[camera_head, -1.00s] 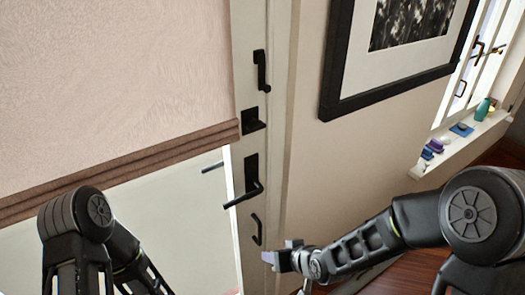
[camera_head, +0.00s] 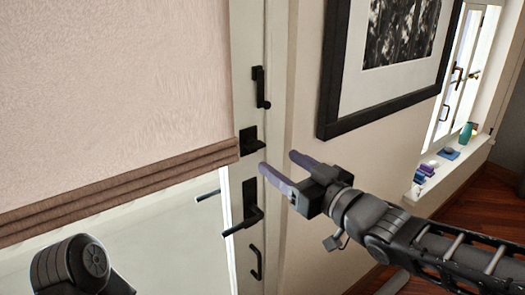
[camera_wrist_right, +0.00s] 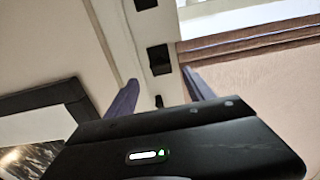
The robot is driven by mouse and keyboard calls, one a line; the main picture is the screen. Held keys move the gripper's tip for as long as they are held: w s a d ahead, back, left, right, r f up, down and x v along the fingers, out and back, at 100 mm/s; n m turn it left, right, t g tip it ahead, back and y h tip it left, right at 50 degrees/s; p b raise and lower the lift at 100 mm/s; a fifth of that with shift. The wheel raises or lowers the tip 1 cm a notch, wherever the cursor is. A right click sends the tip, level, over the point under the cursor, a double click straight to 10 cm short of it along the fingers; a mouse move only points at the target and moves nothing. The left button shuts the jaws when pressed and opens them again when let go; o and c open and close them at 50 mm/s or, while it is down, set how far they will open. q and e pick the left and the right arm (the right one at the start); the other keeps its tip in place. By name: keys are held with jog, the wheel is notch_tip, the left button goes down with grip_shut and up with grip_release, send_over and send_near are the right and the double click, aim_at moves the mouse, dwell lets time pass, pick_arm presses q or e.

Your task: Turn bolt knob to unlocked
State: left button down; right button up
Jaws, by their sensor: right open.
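The bolt knob (camera_head: 250,141) is a small black piece on a black plate on the pale door stile, above the lever handle (camera_head: 243,217). Its knob sticks out to the right. My right gripper (camera_head: 277,160) is open and empty just right of and slightly below the knob, apart from it in the picture. In the right wrist view a black square fitting, which looks like the bolt knob (camera_wrist_right: 158,60), shows beyond the two spread fingers. My left gripper is out of view; only part of that arm shows at the lower left.
A black upper latch handle (camera_head: 261,87) and a lower pull (camera_head: 256,262) are on the same stile. A brown-edged blind (camera_head: 120,192) covers the door's upper glass. A framed picture (camera_head: 326,110) hangs right, and small items stand on the windowsill (camera_head: 470,155).

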aim_at(259, 149)
jog(key=p+x, duration=0.1)
jog(key=x, duration=0.6)
jog(key=shift+w+a, duration=0.2)
jog(key=shift+w, duration=0.05)
grip_shut()
dwell(0.5)
